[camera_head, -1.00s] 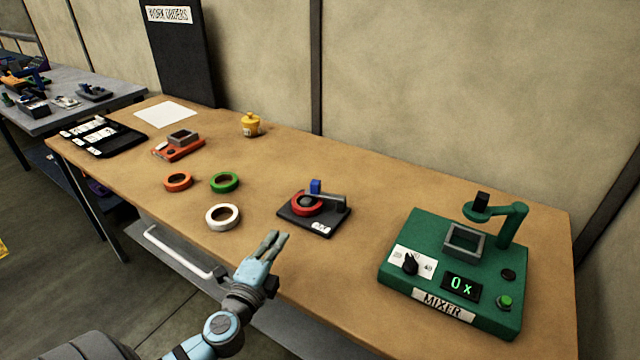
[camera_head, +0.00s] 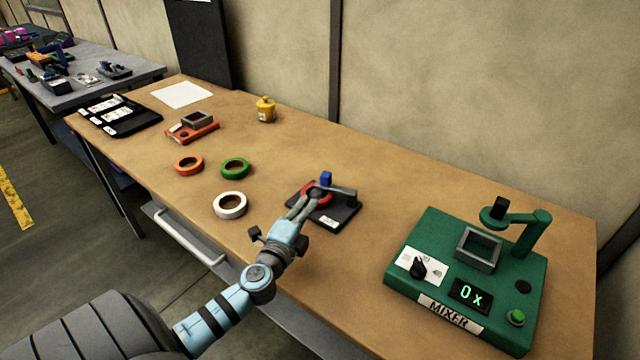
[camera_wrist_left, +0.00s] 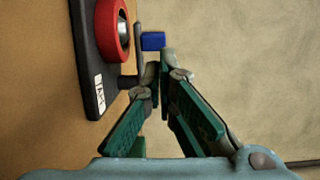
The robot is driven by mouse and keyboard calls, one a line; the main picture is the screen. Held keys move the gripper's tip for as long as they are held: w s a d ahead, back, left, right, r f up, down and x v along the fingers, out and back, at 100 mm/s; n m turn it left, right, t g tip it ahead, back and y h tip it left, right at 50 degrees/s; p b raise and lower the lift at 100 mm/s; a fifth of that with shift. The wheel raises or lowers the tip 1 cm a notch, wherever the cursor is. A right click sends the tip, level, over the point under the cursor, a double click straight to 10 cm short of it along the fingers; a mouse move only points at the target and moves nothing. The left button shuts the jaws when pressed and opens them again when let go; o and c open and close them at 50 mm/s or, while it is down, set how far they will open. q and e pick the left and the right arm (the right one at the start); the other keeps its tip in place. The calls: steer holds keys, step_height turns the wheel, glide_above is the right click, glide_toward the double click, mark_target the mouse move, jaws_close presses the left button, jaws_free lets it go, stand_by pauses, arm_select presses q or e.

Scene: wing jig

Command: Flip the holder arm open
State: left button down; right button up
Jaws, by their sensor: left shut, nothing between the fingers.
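The holder is a dark base plate (camera_head: 345,213) with a red ring (camera_head: 325,199) on it. My right gripper is not in view.
A green mixer (camera_head: 440,240) reading 0x stands to the right. White (camera_head: 230,205), green (camera_head: 235,168) and orange (camera_head: 188,165) rings lie left of the holder. A yellow jar (camera_head: 265,110) stands behind. Table between holder and mixer is clear.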

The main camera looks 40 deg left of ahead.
mark_target(324, 179)
arm_select(q)
steer(key=x, duration=0.8)
steer(key=shift+w+a, duration=0.15)
steer(key=shift+w, duration=0.15)
